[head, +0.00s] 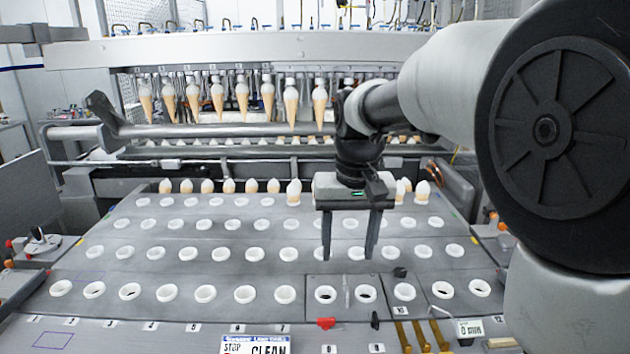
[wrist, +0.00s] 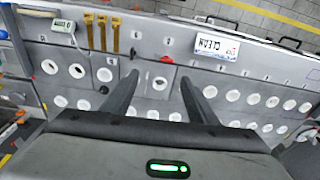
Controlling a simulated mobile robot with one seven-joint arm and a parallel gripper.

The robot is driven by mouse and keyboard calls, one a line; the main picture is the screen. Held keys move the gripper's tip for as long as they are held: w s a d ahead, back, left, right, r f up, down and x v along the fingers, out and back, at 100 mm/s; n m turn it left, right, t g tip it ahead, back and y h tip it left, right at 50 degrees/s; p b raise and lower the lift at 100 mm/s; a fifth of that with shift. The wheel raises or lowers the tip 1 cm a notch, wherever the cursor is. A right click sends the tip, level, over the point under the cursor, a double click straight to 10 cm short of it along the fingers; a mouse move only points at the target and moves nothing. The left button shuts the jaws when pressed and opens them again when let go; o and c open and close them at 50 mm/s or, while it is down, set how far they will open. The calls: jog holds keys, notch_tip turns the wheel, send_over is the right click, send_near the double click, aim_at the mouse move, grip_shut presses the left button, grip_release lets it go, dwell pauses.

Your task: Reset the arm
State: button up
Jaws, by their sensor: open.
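My gripper (head: 347,256) hangs pointing down over the grey perforated machine bed (head: 225,270), right of the middle in the head view. Its two dark fingers are apart with nothing between them. In the wrist view the open fingers (wrist: 159,92) reach toward the front rows of white-rimmed holes. My arm comes in from the right side of the head view and bends down at the wrist. How far the fingertips are above the bed is hard to tell.
Several cones (head: 217,95) hang point-down from an overhead bar (head: 250,50) behind my gripper. A row of cones (head: 229,186) stands in the back holes. A "CLEAN" sign (head: 255,345) is at the front edge, with brass-coloured levers (head: 421,336) to its right.

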jog(key=s+d+r+t+p, duration=0.1)
jog(key=s+d+r+t, duration=0.1)
jog(key=s, duration=0.8)
jog(key=s+d+r+t+p, duration=0.2)
jog(key=s+d, duration=0.3)
jog(key=s, duration=0.5)
jog(key=shift+r, duration=0.3)
jog(key=shift+d, duration=0.1)
